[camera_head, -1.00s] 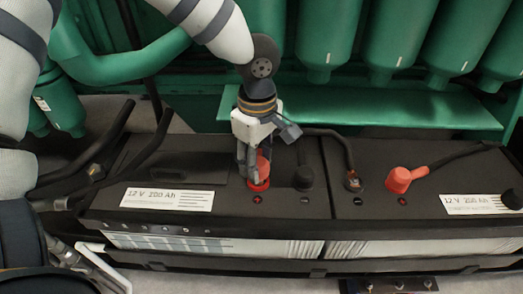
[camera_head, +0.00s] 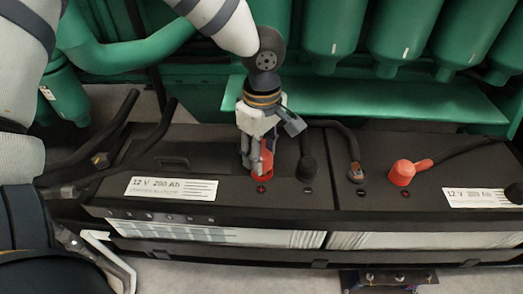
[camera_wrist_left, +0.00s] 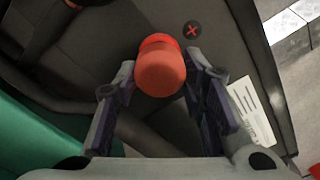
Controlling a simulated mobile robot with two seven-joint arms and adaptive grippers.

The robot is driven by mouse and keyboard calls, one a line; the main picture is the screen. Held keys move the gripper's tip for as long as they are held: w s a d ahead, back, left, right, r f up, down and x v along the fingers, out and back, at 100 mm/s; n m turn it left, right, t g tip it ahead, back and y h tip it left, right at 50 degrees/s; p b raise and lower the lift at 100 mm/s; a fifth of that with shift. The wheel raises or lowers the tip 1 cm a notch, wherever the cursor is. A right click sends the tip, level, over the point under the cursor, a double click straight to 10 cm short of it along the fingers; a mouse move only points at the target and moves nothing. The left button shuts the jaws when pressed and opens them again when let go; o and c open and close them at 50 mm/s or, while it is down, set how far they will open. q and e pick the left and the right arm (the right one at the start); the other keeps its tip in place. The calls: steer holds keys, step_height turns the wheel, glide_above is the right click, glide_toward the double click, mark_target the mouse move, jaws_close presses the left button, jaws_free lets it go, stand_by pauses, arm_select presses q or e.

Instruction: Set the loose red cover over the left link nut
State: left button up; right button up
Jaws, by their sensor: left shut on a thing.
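My left gripper (camera_head: 259,164) is shut on the red cover (camera_head: 267,152) at the left battery's plus mark (camera_head: 261,189). In the left wrist view the cover (camera_wrist_left: 160,68) sits between the two fingertips, with the plus mark (camera_wrist_left: 192,29) just past it. The cover's lower rim is at or just above the battery top; I cannot tell whether it touches. Whatever lies under it, including any nut, is hidden. My right gripper is not in view.
A black cap (camera_head: 307,169) stands close to the right of my left gripper. A red cap with a cable (camera_head: 403,172) is on the right battery. Black cables (camera_head: 105,137) rise at the left. Green cylinders (camera_head: 390,35) and a green ledge (camera_head: 400,100) stand behind.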

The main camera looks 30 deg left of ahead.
arm_select(q)
steer(key=shift+f, duration=0.15)
steer(key=shift+f, duration=0.9)
steer(key=o, duration=1.3)
steer(key=shift+o, duration=0.2)
